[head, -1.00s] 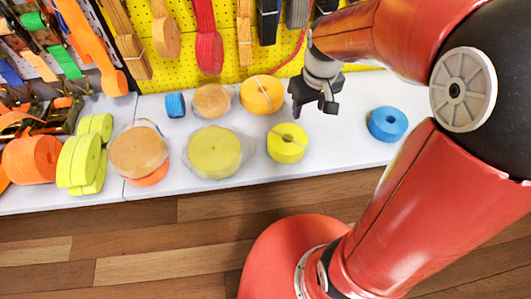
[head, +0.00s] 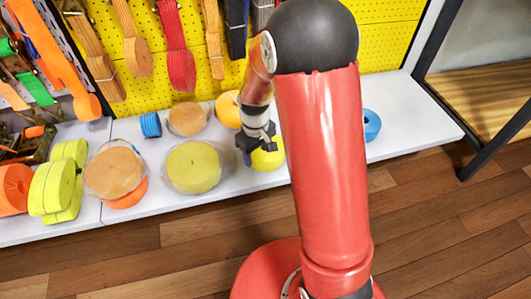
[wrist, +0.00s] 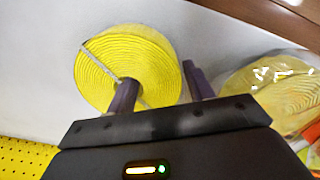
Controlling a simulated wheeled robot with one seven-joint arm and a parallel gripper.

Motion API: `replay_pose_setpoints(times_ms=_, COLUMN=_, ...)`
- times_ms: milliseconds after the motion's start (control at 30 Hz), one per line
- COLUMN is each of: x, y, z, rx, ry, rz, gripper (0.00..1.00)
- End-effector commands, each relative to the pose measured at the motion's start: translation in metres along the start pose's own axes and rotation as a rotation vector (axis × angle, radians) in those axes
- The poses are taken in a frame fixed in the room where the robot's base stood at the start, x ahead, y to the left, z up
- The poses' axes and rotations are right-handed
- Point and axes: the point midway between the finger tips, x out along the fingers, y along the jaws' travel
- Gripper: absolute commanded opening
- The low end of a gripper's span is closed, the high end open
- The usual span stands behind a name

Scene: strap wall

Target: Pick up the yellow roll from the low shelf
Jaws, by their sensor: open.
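The yellow roll (head: 268,158) lies flat on the white low shelf (head: 235,185), partly hidden behind my gripper and arm in the head view. In the wrist view the yellow roll (wrist: 150,62) shows its coiled face with a pale band across it. My gripper (head: 246,155) is open and empty, just left of the roll's visible part in the head view. In the wrist view my gripper (wrist: 160,88) has one finger over the roll's face and the other just beyond its right edge. I cannot tell the height left above the roll.
A plastic-wrapped yellow-green roll (head: 193,167) sits close on the left; an orange-yellow roll (head: 228,108) and a tan roll (head: 188,118) stand behind. A blue roll (head: 371,124) is right, partly behind my arm. The shelf's right end is clear. Straps hang on the yellow pegboard.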

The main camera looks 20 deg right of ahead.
Motion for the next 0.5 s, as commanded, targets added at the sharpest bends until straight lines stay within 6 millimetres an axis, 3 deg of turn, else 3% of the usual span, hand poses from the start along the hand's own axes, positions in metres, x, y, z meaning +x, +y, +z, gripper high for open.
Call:
replay_pose_setpoints(times_ms=67, x=0.0081, y=-0.0002, z=0.0002, rx=0.000, ry=-0.001, rz=0.000, gripper=0.52)
replay_pose_setpoints(times_ms=267, x=0.0079, y=-0.0002, z=-0.0001, rx=0.000, ry=0.001, rz=0.000, gripper=0.52)
replay_pose_setpoints(times_ms=500, x=0.0077, y=-0.0003, z=0.0000, rx=0.000, ry=0.001, rz=0.000, gripper=0.22)
